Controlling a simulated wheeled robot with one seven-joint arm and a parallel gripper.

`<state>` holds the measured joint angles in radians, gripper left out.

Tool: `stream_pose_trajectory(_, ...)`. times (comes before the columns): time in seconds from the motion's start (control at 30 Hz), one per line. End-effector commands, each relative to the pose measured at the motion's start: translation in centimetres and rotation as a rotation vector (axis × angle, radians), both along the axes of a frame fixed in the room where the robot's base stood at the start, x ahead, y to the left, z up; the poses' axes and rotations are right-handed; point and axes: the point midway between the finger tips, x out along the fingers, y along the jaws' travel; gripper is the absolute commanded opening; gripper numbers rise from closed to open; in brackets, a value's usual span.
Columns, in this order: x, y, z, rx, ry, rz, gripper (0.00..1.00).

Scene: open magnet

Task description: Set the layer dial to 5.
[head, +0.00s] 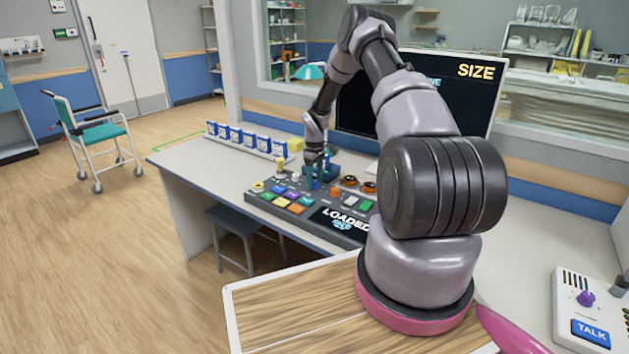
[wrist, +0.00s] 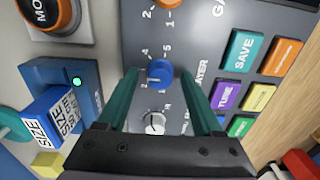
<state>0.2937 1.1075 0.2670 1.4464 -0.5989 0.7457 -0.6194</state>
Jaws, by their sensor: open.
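The layer dial is a blue knob (wrist: 159,73) on the grey console, with "AYER" readable beside it and small numbers around it, including 4 and 5. A pale mark shows on the knob, seemingly toward its left side; I cannot tell the exact number it points to. My gripper (wrist: 160,67) is open, with one teal finger on each side of the blue knob and gaps visible between. In the head view my gripper (head: 318,184) is down over the console (head: 285,213) and hides the dial.
A white knob (wrist: 154,123) sits just below the blue one, and an orange knob (wrist: 169,4) above. Coloured buttons such as SAVE (wrist: 242,50) lie right. A blue block (wrist: 75,85) with a "SIZE" cartridge (wrist: 48,118) stands close left. A screen (head: 472,100) stands behind.

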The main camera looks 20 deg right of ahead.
Motion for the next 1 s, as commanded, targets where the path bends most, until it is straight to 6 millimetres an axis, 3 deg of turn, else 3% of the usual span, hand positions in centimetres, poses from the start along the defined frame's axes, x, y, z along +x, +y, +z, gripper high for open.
stream_pose_trajectory(0.27, 0.0, 0.01, -0.22, 0.0, 0.0, 0.0, 0.68)
stream_pose_trajectory(0.3, 0.0, 0.01, -0.22, 0.0, 0.0, 0.0, 0.64)
stream_pose_trajectory(0.47, 0.0, 0.01, -0.21, 0.0, 0.0, 0.0, 0.03)
stream_pose_trajectory(0.5, 0.0, 0.01, -0.21, 0.0, 0.0, 0.0, 0.0)
stream_pose_trajectory(1.0, -0.01, 0.07, -0.2, -0.001, 0.001, -0.125, 0.0)
